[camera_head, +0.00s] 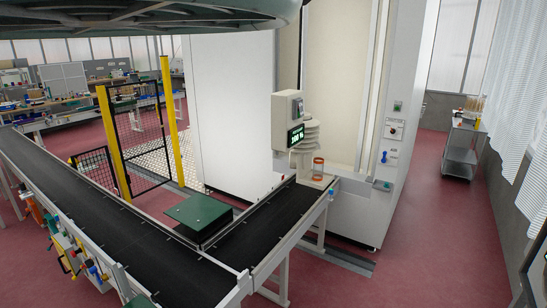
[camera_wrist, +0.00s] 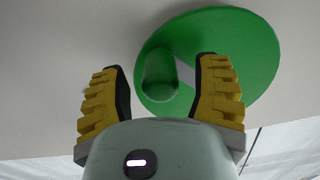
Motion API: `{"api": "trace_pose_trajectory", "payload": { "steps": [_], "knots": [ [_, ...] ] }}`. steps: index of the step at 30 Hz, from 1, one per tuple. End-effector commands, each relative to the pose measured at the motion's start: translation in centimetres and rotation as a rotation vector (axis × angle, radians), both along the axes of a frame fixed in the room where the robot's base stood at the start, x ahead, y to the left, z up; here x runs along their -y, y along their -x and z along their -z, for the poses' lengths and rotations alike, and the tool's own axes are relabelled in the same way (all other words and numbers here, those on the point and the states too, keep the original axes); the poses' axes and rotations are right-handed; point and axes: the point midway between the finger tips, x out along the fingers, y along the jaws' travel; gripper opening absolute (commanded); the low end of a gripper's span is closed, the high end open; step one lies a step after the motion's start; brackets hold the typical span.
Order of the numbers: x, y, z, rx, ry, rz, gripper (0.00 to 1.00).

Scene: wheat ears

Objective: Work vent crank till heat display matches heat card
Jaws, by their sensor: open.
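In the wrist view, a round green disc (camera_wrist: 245,45) with a pale stripe sits against a pale surface; it looks like the vent crank. A green rounded handle (camera_wrist: 158,70) stands out from its left part. My gripper (camera_wrist: 161,64) is open, with its yellow ridged fingers to the left and right of the handle. Gaps show on both sides, and I cannot tell the depth between them. In the head view, a lit green display (camera_head: 297,136) on a grey-white unit shows characters too small to read surely. I cannot make out the heat card. My gripper is not seen there.
A black conveyor (camera_head: 90,215) runs across the front, with a dark green box (camera_head: 198,211) beside it. A tall white cabinet (camera_head: 365,205) with buttons stands right of the display. A grey cart (camera_head: 462,145) stands far right. Red floor between them is clear.

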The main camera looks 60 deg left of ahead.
Motion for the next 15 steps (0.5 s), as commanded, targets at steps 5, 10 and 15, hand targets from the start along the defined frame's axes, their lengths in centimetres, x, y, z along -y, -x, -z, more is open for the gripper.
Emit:
{"api": "trace_pose_trajectory", "payload": {
  "steps": [5, 10, 15],
  "knots": [
    [-0.03, -0.25, 0.01, 0.001, -0.001, -0.005, 0.63],
    [-0.03, -0.23, 0.02, 0.0, 0.0, -0.004, 0.66],
    [-0.02, -0.2, 0.04, 0.0, 0.0, -0.003, 0.49]
  ]
}}
